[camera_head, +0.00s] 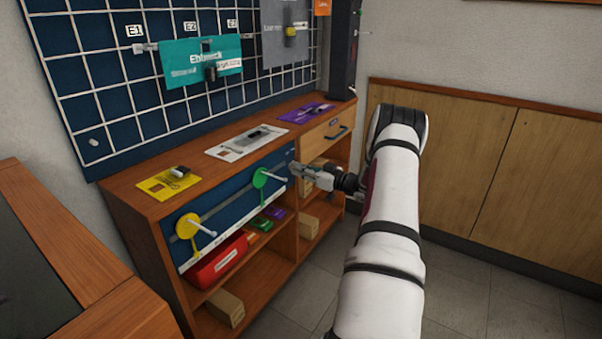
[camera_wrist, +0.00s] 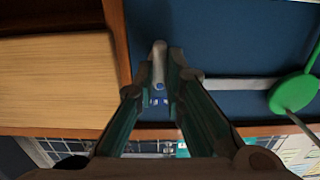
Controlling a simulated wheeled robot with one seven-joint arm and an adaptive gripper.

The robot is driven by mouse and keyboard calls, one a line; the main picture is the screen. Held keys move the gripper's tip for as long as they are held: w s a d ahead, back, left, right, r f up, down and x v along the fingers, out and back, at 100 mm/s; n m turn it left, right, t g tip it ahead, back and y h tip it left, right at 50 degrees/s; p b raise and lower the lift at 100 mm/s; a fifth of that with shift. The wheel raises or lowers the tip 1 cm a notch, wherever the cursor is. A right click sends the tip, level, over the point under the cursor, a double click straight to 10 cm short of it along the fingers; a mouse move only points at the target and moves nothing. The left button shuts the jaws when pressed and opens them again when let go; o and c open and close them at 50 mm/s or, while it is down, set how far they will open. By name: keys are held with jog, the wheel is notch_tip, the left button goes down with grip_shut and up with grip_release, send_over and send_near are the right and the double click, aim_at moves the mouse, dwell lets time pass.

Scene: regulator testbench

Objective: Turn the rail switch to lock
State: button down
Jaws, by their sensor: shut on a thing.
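My gripper (camera_head: 298,170) is at the right end of the blue rail panel (camera_head: 230,197) on the front of the wooden bench. In the wrist view my gripper (camera_wrist: 163,72) is shut on a small upright grey switch handle (camera_wrist: 159,58). The fingertips are on both sides of the handle. The switch sits at the end of the grey rail (camera_wrist: 235,83), with a small blue and white mark just below it. In the head view the fingers hide the switch. No lock label is readable.
A green disc (camera_head: 260,178) with a pale peg sits on the rail beside my gripper, and a yellow disc (camera_head: 187,226) is farther left. A red bin (camera_head: 218,259) is on the shelf below. Coloured plates lie on the bench top. A drawer (camera_head: 325,133) is to the right.

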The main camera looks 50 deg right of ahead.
jog(key=shift+a+f+n+b, duration=0.1)
jog(key=shift+a+n+b, duration=0.05)
jog(key=shift+n+b, duration=3.65)
jog(key=shift+n+p, duration=0.7)
jog(key=shift+n, duration=0.1)
jog(key=c, duration=1.7)
grip_release()
jog(key=shift+o, duration=0.2)
jog(key=shift+s, duration=0.15)
jog(key=s, duration=1.1)
jog(key=shift+s+d, duration=0.4)
jog(key=shift+d, duration=0.05)
